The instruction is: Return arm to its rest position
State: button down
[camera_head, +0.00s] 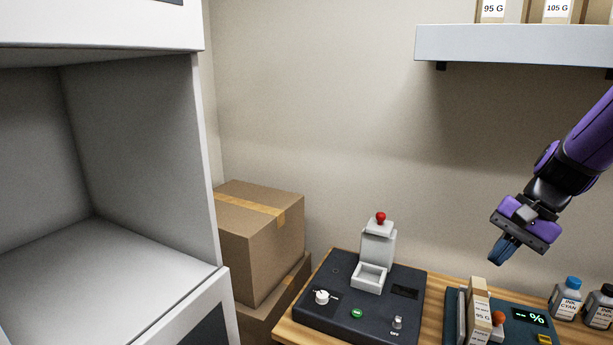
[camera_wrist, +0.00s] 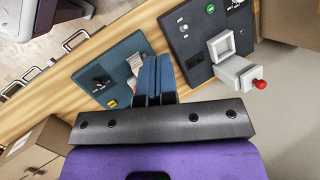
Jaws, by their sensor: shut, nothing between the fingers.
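My gripper (camera_head: 502,250) is at the right in the head view, at the end of my purple arm. Its blue fingers are shut together with nothing between them and point down. It hangs in the air above the wooden bench, clear of everything on it. In the wrist view the shut fingers (camera_wrist: 156,76) show at the middle, with the bench (camera_wrist: 45,102) below them.
On the bench stand a dark press (camera_head: 330,287) with a red knob, a second dark device (camera_head: 525,312) with boxes at its left, and ink bottles (camera_head: 567,296). A shelf (camera_head: 520,44) hangs above. Cardboard boxes (camera_head: 262,245) and a white cabinet (camera_head: 150,150) stand left.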

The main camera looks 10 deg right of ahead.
jog(key=s+a+r+n+t+h, duration=0.4)
jog(key=s+a+r+n, duration=0.4)
jog(key=s+r, duration=0.4)
jog(key=shift+a+n+t+h, duration=0.3)
jog(key=shift+n+t+h, duration=0.1)
jog(key=shift+n+h, duration=0.2)
